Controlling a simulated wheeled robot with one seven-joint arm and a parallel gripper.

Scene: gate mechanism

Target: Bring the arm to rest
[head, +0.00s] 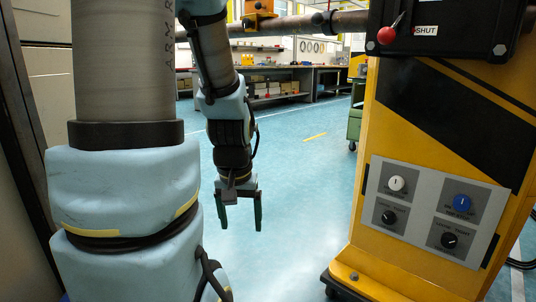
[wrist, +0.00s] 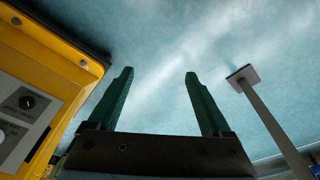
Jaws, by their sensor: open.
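My gripper (head: 241,208) hangs in the middle of the head view, fingers pointing down over the blue floor. Its two dark green fingers are apart with nothing between them. In the wrist view my gripper (wrist: 158,85) is open, with bare floor beyond the fingertips. My arm comes down from the top of the head view and is clear of the yellow cabinet (head: 385,130) at the right. The cabinet's edge also shows at the left of the wrist view (wrist: 62,50).
A grey panel (head: 435,212) on the cabinet carries white, blue and black knobs. Above it is a black box (head: 455,30) with a red-knobbed lever (head: 387,35) by a SHUT label. A grey post (wrist: 268,115) stands right in the wrist view. Floor between is free.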

